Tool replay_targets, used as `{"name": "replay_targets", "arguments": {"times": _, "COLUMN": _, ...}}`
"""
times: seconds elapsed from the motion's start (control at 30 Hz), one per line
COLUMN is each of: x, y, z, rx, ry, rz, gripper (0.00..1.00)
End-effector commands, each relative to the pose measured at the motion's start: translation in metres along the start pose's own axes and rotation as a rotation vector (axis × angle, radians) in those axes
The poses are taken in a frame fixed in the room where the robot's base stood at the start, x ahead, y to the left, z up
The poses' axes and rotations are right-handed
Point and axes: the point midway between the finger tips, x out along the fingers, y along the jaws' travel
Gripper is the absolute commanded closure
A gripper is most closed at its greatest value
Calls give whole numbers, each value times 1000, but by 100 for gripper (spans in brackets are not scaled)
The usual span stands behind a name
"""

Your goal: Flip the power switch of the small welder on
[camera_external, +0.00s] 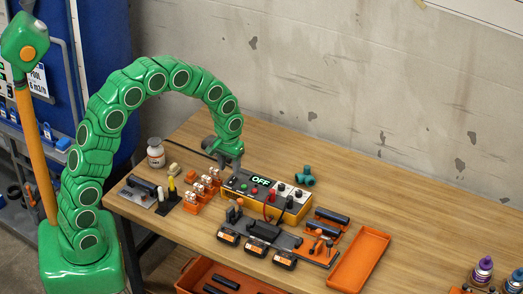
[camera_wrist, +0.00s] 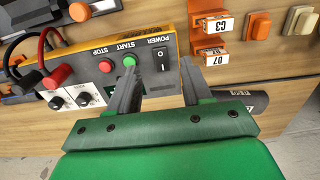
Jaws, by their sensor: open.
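The small welder (camera_external: 262,197) is a grey and yellow box on the wooden bench, with a lit display reading OFF. In the wrist view its panel (camera_wrist: 140,45) appears upside down, with a green START button (camera_wrist: 129,61) and a red STOP button (camera_wrist: 105,67). The black power switch (camera_wrist: 162,60), marked I and O, sits at the panel's right end in that view. My gripper (camera_wrist: 158,78) is open and empty, its fingers on either side of the switch in the picture. In the external view my gripper (camera_external: 229,160) is at the welder's left end. Whether it touches the panel cannot be told.
Black-and-orange blocks (camera_external: 257,246) sit in front. An empty orange tray (camera_external: 360,258) lies right; the bench behind is clear.

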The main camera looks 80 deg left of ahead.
Motion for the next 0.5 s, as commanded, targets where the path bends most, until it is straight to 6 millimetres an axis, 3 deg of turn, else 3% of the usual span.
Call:
{"name": "replay_targets", "arguments": {"times": 0.3, "x": 43, "y": 0, "z": 0, "rx": 1, "ry": 0, "rz": 0, "gripper": 51}}
{"name": "replay_targets", "arguments": {"times": 0.5, "x": 55, "y": 0, "z": -1, "rx": 1, "ry": 4, "rz": 1, "gripper": 51}}
